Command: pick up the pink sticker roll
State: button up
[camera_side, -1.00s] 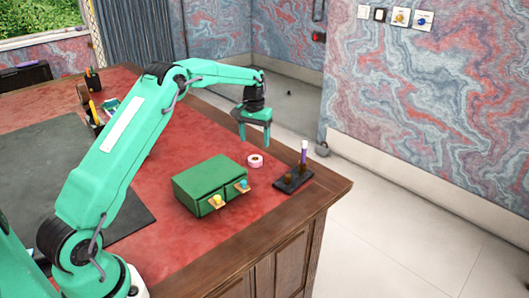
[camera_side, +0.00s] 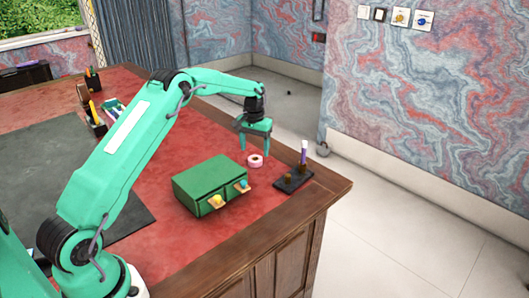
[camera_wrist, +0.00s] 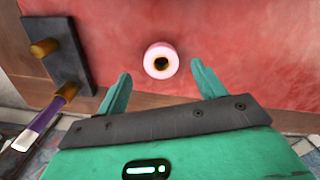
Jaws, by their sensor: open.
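The pink sticker roll (camera_side: 255,161) lies on the red desk top, to the right of the green drawer box. In the wrist view the roll (camera_wrist: 161,61) shows its pale pink ring and dark centre hole, just beyond and between the two fingertips. My gripper (camera_side: 254,150) points down above the roll with its green fingers on either side of it in the picture. In the wrist view my gripper (camera_wrist: 160,72) is open and empty, with the fingers spread wider than the roll. I cannot tell the exact height above the desk.
A green drawer box (camera_side: 208,184) with yellow and blue pieces at its front stands left of the roll. A dark holder (camera_side: 293,180) with a purple-handled tool (camera_side: 304,153) is close on the right, near the desk edge (camera_side: 335,192). Red desk surface (camera_side: 165,235) is free in front.

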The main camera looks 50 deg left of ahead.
aim_at(255, 156)
jog(key=shift+a+f, duration=0.1)
jog(key=shift+f, duration=2.05)
jog(key=c, duration=1.1)
jog(key=shift+o, duration=0.2)
jog(key=shift+w+r, duration=0.1)
jog(key=shift+r, duration=0.05)
jog(key=shift+r, duration=0.6)
jog(key=r, duration=0.3)
jog(key=shift+d, duration=0.3)
jog(key=s+d+r, duration=0.2)
jog(key=d+r, duration=0.4)
jog(key=d, duration=0.4)
jog(key=shift+s+d+r, duration=0.3)
jog(key=shift+s+d, duration=0.05)
jog(key=shift+d, duration=0.05)
